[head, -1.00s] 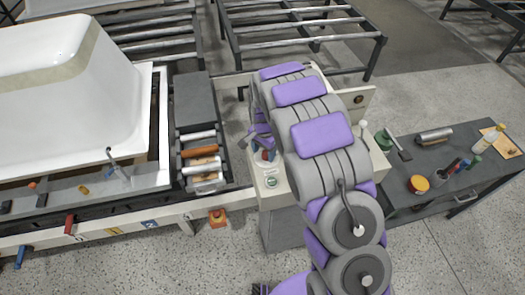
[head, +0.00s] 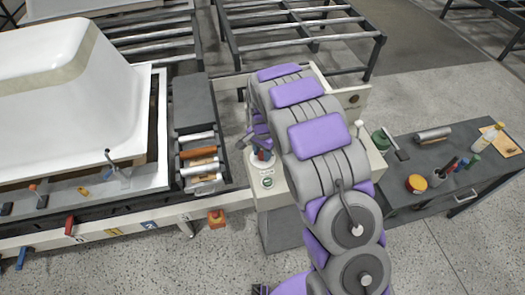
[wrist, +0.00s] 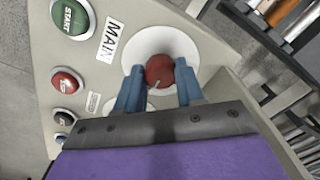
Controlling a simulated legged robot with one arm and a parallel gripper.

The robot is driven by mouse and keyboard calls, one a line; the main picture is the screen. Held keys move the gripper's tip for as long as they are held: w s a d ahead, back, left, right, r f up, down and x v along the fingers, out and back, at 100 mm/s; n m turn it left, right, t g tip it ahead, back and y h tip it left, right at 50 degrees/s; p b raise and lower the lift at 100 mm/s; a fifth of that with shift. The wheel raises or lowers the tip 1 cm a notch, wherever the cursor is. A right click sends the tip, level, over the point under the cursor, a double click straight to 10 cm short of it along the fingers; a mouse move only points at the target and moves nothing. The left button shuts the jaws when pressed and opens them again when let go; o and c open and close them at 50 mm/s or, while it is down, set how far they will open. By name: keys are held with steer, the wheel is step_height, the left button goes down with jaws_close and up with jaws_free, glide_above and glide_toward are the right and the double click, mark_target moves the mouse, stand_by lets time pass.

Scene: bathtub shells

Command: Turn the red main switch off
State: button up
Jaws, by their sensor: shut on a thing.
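The red main switch (wrist: 160,69) is a round red knob on a white disc, beside a label reading "MAIN", in the wrist view. A short pale mark shows near its lower edge. My gripper (wrist: 160,84) has its two blue fingers on either side of the knob, shut on it. In the head view my gripper (head: 262,156) is low over the pale control panel (head: 268,196), left of my arm. The switch is mostly hidden there by the fingers and arm.
On the panel are a green START button (wrist: 72,17), a red button (wrist: 67,82) and smaller buttons. A rack of rollers (head: 200,152) and a white tub shell (head: 65,95) stand left. A dark bench (head: 455,190) with bottles and tools stands right.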

steer(key=shift+w+r+n, duration=0.2)
steer(key=shift+n, duration=0.2)
steer(key=n+p, duration=0.1)
steer(key=n, duration=0.1)
steer(key=shift+w+r+n+p, duration=0.1)
steer(key=shift+n+p, duration=0.2)
steer(key=shift+n, duration=0.1)
steer(key=n+p, duration=0.1)
steer(key=n, duration=0.4)
steer(key=shift+p, duration=0.3)
steer(key=n+p, duration=0.1)
steer(key=n, duration=0.8)
steer(key=shift+n, duration=0.3)
steer(key=o, duration=0.8)
steer(key=shift+o, duration=1.2)
steer(key=shift+f, duration=0.2)
